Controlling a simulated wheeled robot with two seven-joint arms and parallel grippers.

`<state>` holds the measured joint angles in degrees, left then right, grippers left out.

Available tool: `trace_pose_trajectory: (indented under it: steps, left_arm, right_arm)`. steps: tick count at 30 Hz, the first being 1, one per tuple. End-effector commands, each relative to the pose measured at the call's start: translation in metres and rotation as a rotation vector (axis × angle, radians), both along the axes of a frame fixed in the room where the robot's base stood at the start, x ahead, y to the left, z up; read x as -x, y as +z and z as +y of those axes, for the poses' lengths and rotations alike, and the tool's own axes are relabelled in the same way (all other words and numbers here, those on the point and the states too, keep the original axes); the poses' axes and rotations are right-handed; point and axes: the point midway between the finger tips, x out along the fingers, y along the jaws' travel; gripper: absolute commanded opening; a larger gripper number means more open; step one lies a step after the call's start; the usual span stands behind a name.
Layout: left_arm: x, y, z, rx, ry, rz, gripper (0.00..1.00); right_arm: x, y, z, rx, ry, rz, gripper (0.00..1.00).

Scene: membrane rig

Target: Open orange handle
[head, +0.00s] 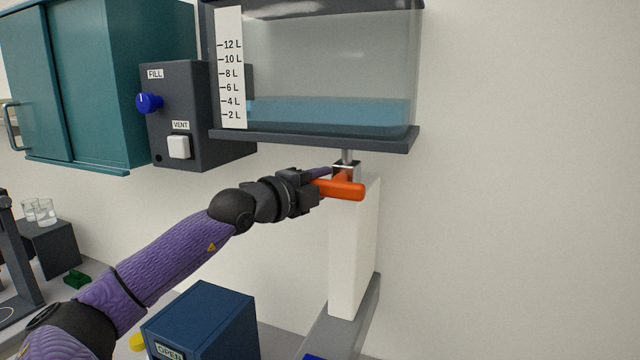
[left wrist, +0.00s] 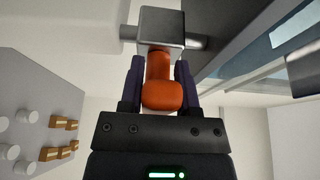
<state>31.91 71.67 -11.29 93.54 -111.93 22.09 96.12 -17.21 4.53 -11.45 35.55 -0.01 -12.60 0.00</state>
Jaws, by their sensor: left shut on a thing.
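The orange handle (head: 342,189) sits on a small metal valve (head: 346,167) under the water tank, at the top of a white column. It points sideways across the front of the column in the head view. My left gripper (head: 322,180) reaches it from the left and is shut on it. In the left wrist view the orange handle (left wrist: 161,88) lies between the two purple fingers, with the grey valve block (left wrist: 161,27) beyond. The fingers partly hide the handle in the head view. My right gripper is not in view.
The clear tank (head: 330,70) with a litre scale holds blue water low down, its dark base (head: 320,138) just above the valve. A dark box (head: 190,110) with a blue knob and white button is left of it. A blue box (head: 205,320) stands below my left arm. The right side is bare wall.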

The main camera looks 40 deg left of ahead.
Motion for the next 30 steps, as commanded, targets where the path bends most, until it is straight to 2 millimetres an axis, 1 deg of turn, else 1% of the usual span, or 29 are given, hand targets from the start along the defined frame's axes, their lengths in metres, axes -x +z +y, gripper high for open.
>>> trace_pose_trajectory:
  steps: [8, 14, 30]
  left_arm:
    - [0.0, 0.001, 0.0, -0.027, 0.0, 0.011, 0.0]
    - [0.0, 0.004, 0.0, -0.124, 0.0, 0.041, 0.0]
    - [-0.002, 0.017, -0.005, -0.6, 0.0, 0.192, 0.0]
  right_arm:
    - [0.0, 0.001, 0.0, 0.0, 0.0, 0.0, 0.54]
    - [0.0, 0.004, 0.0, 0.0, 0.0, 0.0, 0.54]
    - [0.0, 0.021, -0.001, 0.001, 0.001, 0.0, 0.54]
